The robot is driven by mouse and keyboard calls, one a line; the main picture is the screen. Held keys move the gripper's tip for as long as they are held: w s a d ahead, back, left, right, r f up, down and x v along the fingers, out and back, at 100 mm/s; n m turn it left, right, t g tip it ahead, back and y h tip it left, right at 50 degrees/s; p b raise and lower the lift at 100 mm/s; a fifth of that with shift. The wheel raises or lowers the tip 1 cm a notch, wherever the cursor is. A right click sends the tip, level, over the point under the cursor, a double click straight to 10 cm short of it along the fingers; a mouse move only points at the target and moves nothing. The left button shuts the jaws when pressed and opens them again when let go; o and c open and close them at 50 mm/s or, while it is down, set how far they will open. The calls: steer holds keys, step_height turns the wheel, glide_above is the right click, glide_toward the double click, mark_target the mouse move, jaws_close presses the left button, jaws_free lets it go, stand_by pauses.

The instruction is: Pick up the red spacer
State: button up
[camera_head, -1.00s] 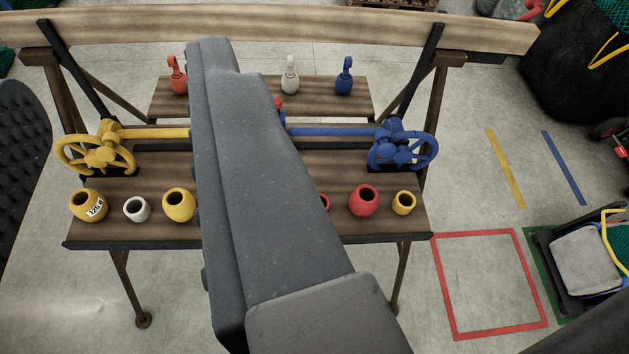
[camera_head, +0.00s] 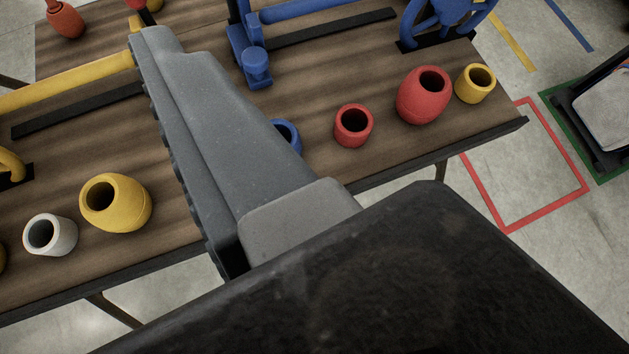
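A small red cylinder with a hollow middle, the red spacer (camera_head: 353,125), stands upright on the wooden bench (camera_head: 175,165) near its front edge. A larger, rounded red barrel (camera_head: 424,95) stands to its right. My gripper (camera_head: 158,40) is a long grey shape that reaches from the lower middle to the upper left. It lies to the left of the red spacer and is apart from it in the picture. I see it side-on, so its opening between the fingers is hidden. Nothing is visibly held.
A blue ring (camera_head: 289,134), partly hidden by my gripper, stands left of the red spacer. A small yellow ring (camera_head: 475,83) stands far right. A yellow barrel (camera_head: 116,202) and white ring (camera_head: 50,235) stand at left. A blue post (camera_head: 250,55) and wheel (camera_head: 450,18) stand behind.

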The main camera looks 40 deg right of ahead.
steer(key=w+d+f+m+g+h+b, duration=0.1)
steer(key=d+f+m+h+b, duration=0.3)
steer(key=f, duration=1.1)
steer(key=g+h, duration=0.2)
steer(key=h, duration=0.1)
glide_toward(356, 137)
steer(key=b+x, duration=0.1)
steer(key=x, duration=0.5)
steer(key=shift+w+d, duration=0.1)
steer(key=shift+w, duration=0.15)
steer(key=shift+b+x, duration=1.2)
steer(key=shift+x, duration=1.5)
steer(key=shift+w+d+f, duration=0.3)
steer(key=c, duration=1.1)
